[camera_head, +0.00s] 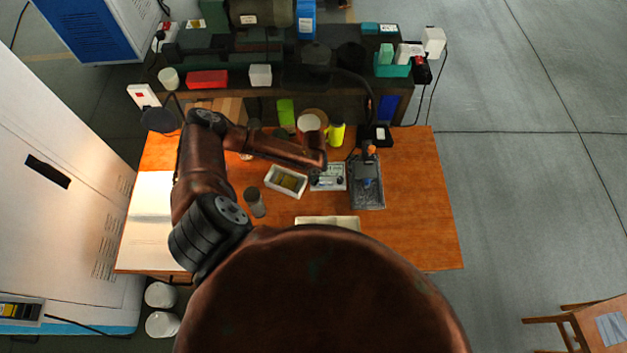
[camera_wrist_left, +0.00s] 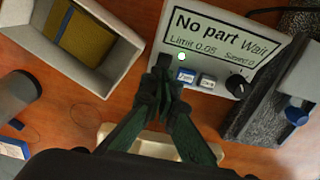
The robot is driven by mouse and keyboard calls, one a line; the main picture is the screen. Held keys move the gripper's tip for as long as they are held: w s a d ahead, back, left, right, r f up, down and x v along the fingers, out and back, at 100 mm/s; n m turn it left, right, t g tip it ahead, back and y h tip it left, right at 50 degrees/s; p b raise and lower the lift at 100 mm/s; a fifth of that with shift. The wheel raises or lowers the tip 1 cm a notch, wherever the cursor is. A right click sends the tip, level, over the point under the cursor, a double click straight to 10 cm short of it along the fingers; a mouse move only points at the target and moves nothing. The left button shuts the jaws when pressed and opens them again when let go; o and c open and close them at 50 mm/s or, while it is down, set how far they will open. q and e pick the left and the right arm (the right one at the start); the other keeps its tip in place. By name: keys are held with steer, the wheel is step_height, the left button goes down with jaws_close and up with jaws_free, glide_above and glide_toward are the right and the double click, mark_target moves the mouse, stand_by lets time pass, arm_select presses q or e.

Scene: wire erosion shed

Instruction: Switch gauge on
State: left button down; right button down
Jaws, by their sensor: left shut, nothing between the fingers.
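The gauge (camera_head: 330,180) is a small pale box on the wooden table, beside a dark grey stand. In the left wrist view the gauge (camera_wrist_left: 225,52) shows "No part", "Wait" and "Limit 0.05". My left gripper (camera_head: 320,170) is shut and empty over the gauge. In the wrist view its fingertips (camera_wrist_left: 165,68) lie just left of the buttons; I cannot tell whether they touch. My right gripper is not in view.
The dark stand (camera_head: 367,192) with a blue knob (camera_wrist_left: 296,114) is right of the gauge. A white box (camera_head: 270,181) holding a yellow block is left. A grey cylinder (camera_head: 254,204) and cream tray (camera_head: 312,220) are nearer. The table's right part (camera_head: 425,200) is clear.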

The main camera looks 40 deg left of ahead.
arm_select(q)
steer(key=shift+r+p, duration=2.75)
steer(key=shift+r, duration=0.4)
